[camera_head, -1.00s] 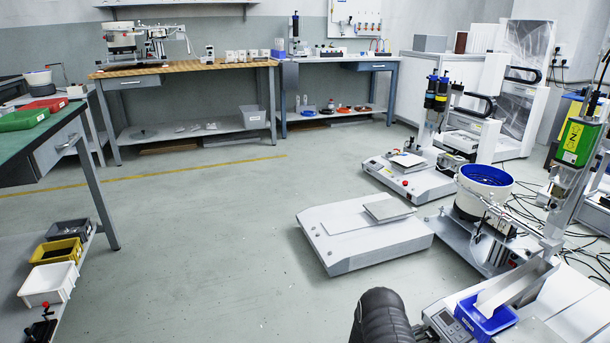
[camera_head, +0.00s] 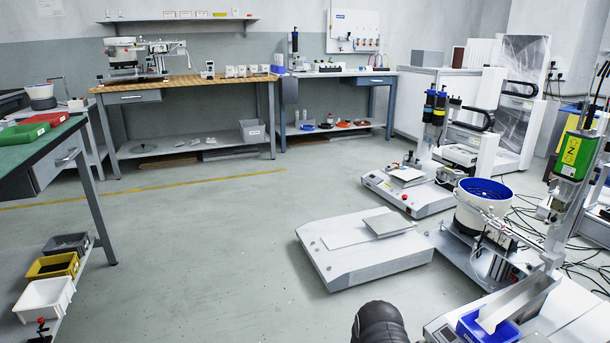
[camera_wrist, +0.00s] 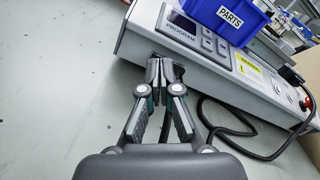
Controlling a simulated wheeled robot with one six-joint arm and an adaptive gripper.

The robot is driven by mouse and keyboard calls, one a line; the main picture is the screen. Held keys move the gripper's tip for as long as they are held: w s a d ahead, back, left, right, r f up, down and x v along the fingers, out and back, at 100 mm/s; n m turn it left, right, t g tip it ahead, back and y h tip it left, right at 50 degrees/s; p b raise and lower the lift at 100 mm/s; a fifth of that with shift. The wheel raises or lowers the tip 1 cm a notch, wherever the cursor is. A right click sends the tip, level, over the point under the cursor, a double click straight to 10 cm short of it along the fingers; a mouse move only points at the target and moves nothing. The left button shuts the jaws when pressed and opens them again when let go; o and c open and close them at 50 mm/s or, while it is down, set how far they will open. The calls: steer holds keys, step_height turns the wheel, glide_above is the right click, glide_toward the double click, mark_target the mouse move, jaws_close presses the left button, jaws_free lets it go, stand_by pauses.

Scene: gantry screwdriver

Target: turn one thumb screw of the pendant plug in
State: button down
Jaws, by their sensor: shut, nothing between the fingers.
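In the wrist view my gripper (camera_wrist: 159,70) is shut, with its fingertips together and nothing visible between them. The tips sit in front of the lower left end of the grey controller housing (camera_wrist: 206,69), close to its front face. I cannot tell whether they touch it. A black cable (camera_wrist: 240,133) loops below the housing, to the right of the fingers. I cannot make out the pendant plug or its thumb screws; the fingertips may hide them. In the head view only a dark part of my arm shows at the bottom, and the gripper is out of sight.
A blue PARTS bin (camera_wrist: 230,18) stands above the program panel (camera_wrist: 183,22). It also shows in the head view (camera_head: 487,327). A green screwdriver (camera_head: 578,155) hangs on a column at right. A white bowl feeder (camera_head: 480,212) stands behind. Open floor (camera_head: 200,260) lies to the left.

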steer(key=shift+v, duration=2.55)
steer(key=shift+r, duration=0.1)
